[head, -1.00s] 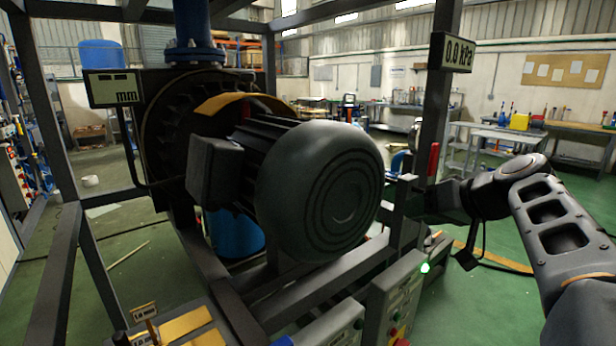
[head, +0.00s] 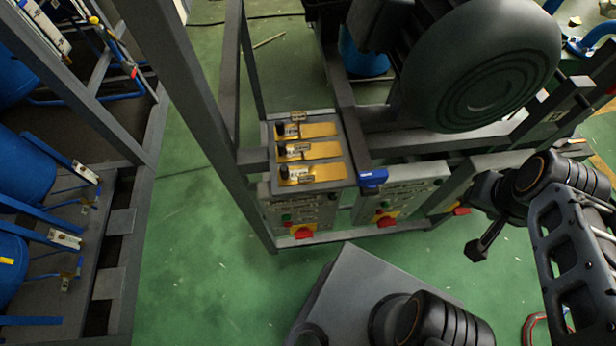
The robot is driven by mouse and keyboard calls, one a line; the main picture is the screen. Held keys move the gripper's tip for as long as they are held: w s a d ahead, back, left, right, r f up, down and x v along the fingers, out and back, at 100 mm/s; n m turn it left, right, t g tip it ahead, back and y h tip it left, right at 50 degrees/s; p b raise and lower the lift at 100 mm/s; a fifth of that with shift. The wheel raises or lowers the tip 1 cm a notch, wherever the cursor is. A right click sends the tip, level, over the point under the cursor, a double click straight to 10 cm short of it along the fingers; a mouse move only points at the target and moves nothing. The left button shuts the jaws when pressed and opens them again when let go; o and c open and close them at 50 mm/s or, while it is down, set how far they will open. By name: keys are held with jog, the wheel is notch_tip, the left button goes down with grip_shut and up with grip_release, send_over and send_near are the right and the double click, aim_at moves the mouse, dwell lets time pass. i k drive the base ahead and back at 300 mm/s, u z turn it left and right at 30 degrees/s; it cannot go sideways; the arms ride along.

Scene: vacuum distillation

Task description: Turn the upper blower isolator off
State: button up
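Two grey control panels hang side by side on the frame below the blower. I cannot tell which is the upper blower isolator, and the handle positions are too small to read. My gripper (head: 478,248) is at the right, beyond the right panel, apart from both handles. It looks empty, but its fingers are too dark to tell apart.
A plate with several brass-coloured strips (head: 320,130) sits above the left panel. The blower motor (head: 480,70) overhangs at upper right. Dark frame posts (head: 185,100) stand at left, near blue tanks (head: 20,180).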

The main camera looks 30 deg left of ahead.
aim_at(302, 234)
jog(key=k, duration=1.2)
jog(key=u, duration=0.6)
jog(key=i, duration=0.75)
jog(key=u, duration=0.65)
jog(key=k, duration=0.7)
jog(key=u, duration=0.4)
